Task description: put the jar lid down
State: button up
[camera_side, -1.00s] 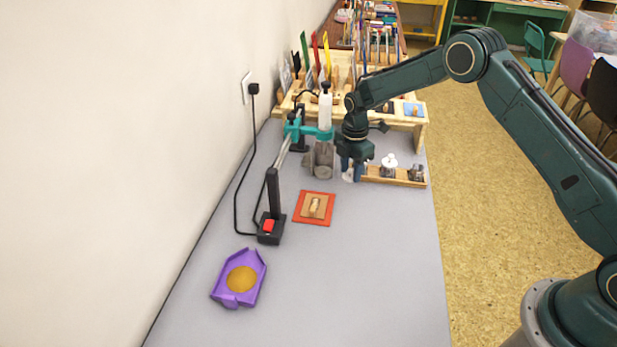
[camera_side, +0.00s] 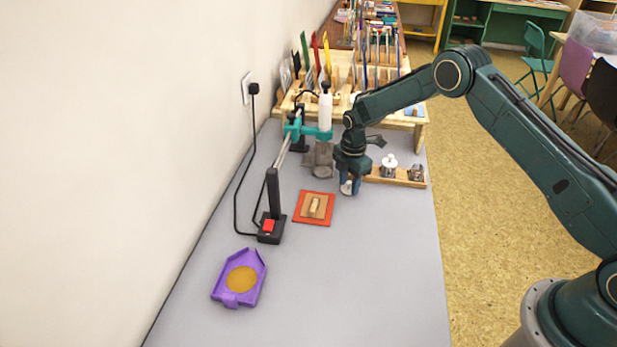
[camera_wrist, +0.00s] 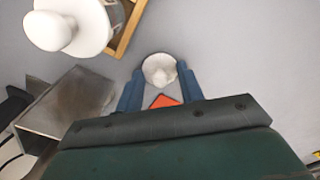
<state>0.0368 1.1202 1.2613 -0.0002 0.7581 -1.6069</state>
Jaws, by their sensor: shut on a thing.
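My gripper (camera_side: 349,180) has two blue fingers and is shut on the jar lid. In the wrist view the jar lid (camera_wrist: 159,70) is a small pale round thing between the fingertips of my gripper (camera_wrist: 160,85). In the side view the jar lid (camera_side: 346,188) shows as a greyish disc at the fingertips, just in front of the left end of the wooden rack. It looks close over the grey table, but I cannot tell whether it touches it.
The wooden rack (camera_side: 400,179) holds a white knobbed piece (camera_side: 389,163) and a metal piece (camera_side: 416,172). A grey metal block (camera_side: 318,160) stands close to the left. An orange-red mat (camera_side: 300,219) with a wooden stamp lies nearer. The front right table is clear.

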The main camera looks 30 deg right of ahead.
aim_at(350, 182)
jog(key=o, duration=0.9)
jog(key=shift+f, duration=0.1)
jog(key=shift+o, duration=0.2)
notch_tip(350, 182, up, 12)
dwell(0.6)
